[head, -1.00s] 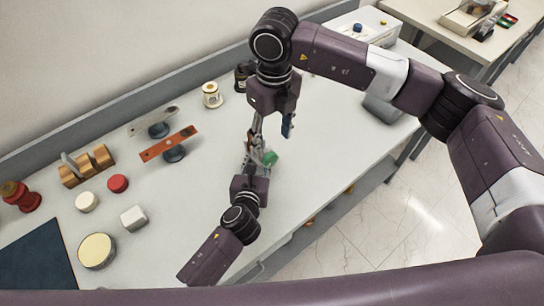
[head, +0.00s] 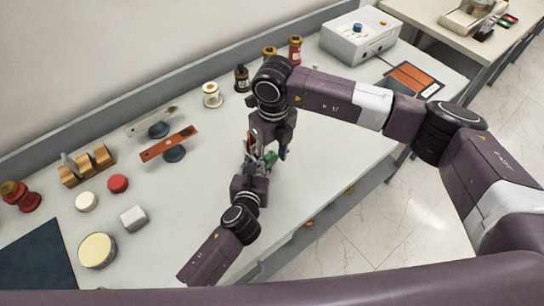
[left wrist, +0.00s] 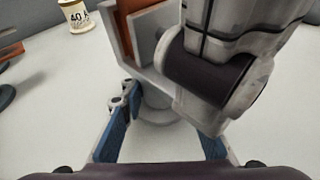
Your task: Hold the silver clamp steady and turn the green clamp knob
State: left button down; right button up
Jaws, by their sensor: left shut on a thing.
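The green clamp knob (head: 271,158) shows in the head view beside the fingers of both grippers. The silver clamp (left wrist: 150,42) shows in the left wrist view, with a copper-coloured part inside its frame. My right gripper (head: 268,152) comes down from above in the head view. Its fingers stand apart around the knob area; contact with the knob is hidden. A grey part, probably of my right gripper, covers the right of the clamp in the left wrist view.
A red-orange bar (head: 169,145) on a dark stand and a grey bar (head: 151,121) lie left of the grippers. A white spool (head: 212,95) and a dark bottle (head: 242,78) stand behind. A white box (head: 360,35) sits at the back right.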

jog(key=c, duration=0.8)
jog(key=shift+s+a+t+h, duration=0.1)
jog(key=shift+a+t+h, duration=0.05)
jog(key=shift+t+h, duration=0.45)
jog(key=o, duration=1.2)
jog(key=shift+r, duration=0.1)
jog(key=r, duration=0.8)
jog(key=s+a+r, duration=0.1)
jog(key=r, duration=0.2)
jog(key=shift+r, duration=0.4)
